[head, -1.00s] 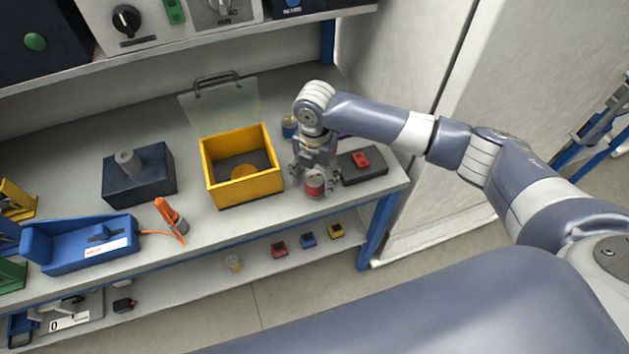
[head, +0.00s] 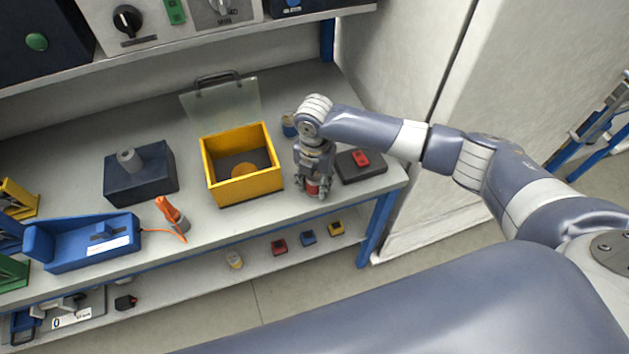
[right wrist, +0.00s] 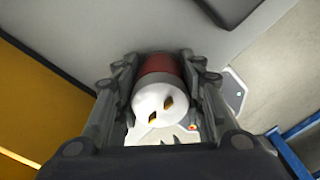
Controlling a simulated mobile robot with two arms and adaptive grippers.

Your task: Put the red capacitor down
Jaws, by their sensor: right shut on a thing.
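The red capacitor (head: 312,189) is at the front of the grey workbench, right of the yellow box. In the right wrist view the red capacitor (right wrist: 160,66) shows a red body and a white end with two brass terminals. My right gripper (head: 316,190) comes down over it, and in the right wrist view its dark fingers (right wrist: 165,85) are closed on both sides of it. The capacitor looks upright; I cannot tell whether its base touches the bench. My left gripper is not in view.
The open yellow box (head: 245,190) stands close left of the gripper. A dark pad (head: 372,174) with a red part (head: 361,158) lies close right. A blue canister (head: 289,125) stands behind. The bench's front edge is near; a lower shelf (head: 265,256) holds small colored parts.

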